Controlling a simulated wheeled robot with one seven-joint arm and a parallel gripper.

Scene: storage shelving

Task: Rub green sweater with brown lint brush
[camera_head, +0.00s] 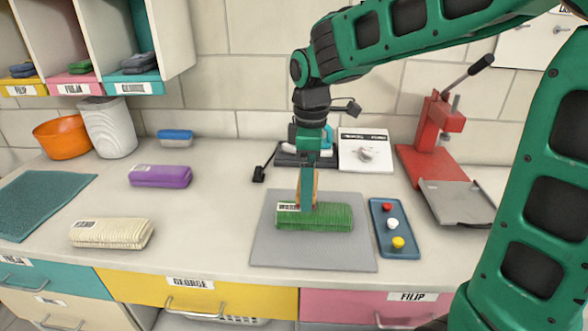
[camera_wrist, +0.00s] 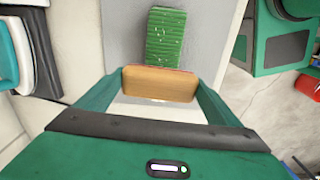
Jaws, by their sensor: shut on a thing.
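The green sweater (camera_head: 330,217) lies folded on a grey mat (camera_head: 312,258) on the counter, with a white label at its left end. It also shows in the wrist view (camera_wrist: 166,36), with pale specks on its surface. My gripper (camera_head: 306,200) points down at the left part of the sweater. It is shut on the brown lint brush (camera_wrist: 160,84), which spans between the two fingers. In the head view the brush (camera_head: 314,186) is mostly hidden behind the fingers. The brush is at or just above the sweater; I cannot tell whether they touch.
A blue tray (camera_head: 394,230) with red, white and yellow buttons stands right of the mat. A red press (camera_head: 440,140) stands behind it. A cream folded sweater (camera_head: 111,233) and a purple one (camera_head: 160,176) lie to the left, with clear counter between.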

